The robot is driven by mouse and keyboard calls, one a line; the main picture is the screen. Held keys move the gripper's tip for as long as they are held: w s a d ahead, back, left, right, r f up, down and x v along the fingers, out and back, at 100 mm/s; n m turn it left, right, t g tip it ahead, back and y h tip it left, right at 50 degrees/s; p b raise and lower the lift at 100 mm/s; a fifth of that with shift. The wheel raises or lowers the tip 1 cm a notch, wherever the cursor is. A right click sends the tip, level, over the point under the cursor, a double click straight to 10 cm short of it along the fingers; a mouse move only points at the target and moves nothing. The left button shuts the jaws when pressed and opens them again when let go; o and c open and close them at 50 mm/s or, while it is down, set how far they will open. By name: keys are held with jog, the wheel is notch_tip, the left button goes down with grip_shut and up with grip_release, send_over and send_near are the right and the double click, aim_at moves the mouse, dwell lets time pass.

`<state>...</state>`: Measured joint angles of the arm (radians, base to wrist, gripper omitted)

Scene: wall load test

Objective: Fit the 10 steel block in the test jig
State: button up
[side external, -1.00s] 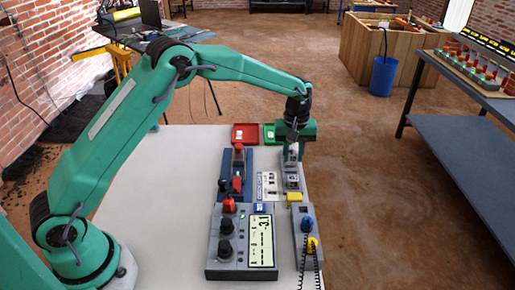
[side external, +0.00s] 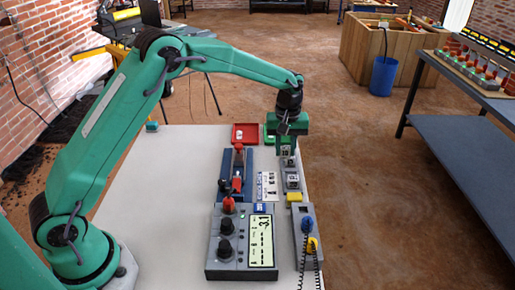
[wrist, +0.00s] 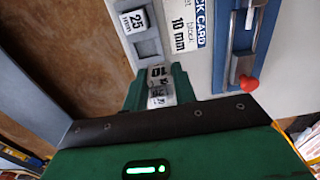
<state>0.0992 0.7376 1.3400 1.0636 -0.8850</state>
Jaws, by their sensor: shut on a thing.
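My gripper (side external: 287,147) is shut on the 10 steel block (side external: 286,151), a small grey block with a white number label. In the wrist view the 10 block (wrist: 158,73) sits between the green fingers of my gripper (wrist: 160,88). It is above the back end of the grey block rack (side external: 298,196); any gap beneath it is hard to judge. A block marked 25 (side external: 292,181) rests in the rack nearer the camera. The blue jig (side external: 225,163), with a red-knobbed lever, stands left of the gripper and also shows in the wrist view (wrist: 223,45).
A block card (side external: 267,186) reading 10 mm lies between rack and jig. A grey meter (side external: 215,262) with a display stands in front. Red (side external: 245,133) and green (side external: 268,136) trays are at the back.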

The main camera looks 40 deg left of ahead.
jog(key=s+a+r, duration=0.1)
jog(key=s+a, duration=0.8)
jog(key=a, duration=0.2)
jog(key=shift+d, duration=0.1)
jog(key=shift+f, duration=2.55)
jog(key=shift+f, duration=0.65)
dwell(1.2)
jog(key=o, duration=1)
jog(key=c, duration=0.3)
jog(key=shift+r, duration=0.1)
